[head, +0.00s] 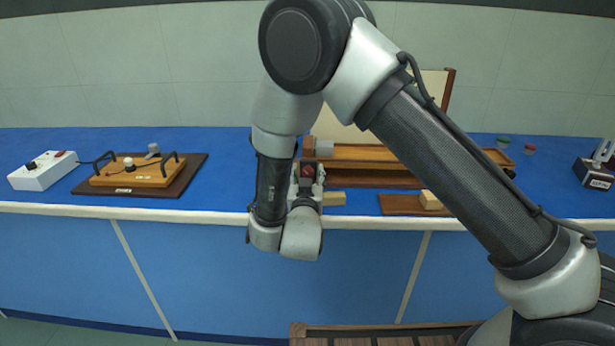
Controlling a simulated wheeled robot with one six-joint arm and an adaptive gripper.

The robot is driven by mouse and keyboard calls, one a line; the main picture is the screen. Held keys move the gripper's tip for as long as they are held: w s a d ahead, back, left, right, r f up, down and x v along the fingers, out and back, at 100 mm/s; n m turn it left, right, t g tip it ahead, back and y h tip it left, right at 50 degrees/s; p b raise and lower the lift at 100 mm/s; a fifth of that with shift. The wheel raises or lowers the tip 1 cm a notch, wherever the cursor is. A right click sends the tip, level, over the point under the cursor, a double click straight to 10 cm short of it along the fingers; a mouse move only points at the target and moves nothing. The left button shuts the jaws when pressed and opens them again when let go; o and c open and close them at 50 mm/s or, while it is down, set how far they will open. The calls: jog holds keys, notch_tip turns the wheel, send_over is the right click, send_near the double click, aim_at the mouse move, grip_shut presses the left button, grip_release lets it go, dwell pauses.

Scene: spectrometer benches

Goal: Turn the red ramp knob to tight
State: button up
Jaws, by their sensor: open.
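The wooden ramp (380,153) lies along the blue bench, behind my arm. A small dark red part (308,170) shows at its left end and looks like the red knob. My gripper (308,182) is at this red part, pointing away from me, with its fingers on either side of it in the picture. The gripper is open. It is small and partly hidden by my wrist, so I cannot tell whether the fingers touch the knob. The knob's marks and setting cannot be read.
A wooden block (431,200) sits on a brown board (395,205) at the bench's front edge. A wooden device with black handles (135,174) and a white box (43,172) stand at left. A dark device (594,173) stands far right. Blue bench top (225,165) is clear left of my gripper.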

jog(key=c, duration=1)
jog(key=shift+m, duration=0.3)
jog(key=shift+d+m, duration=0.1)
jog(key=shift+m, duration=2.5)
jog(key=o, duration=1)
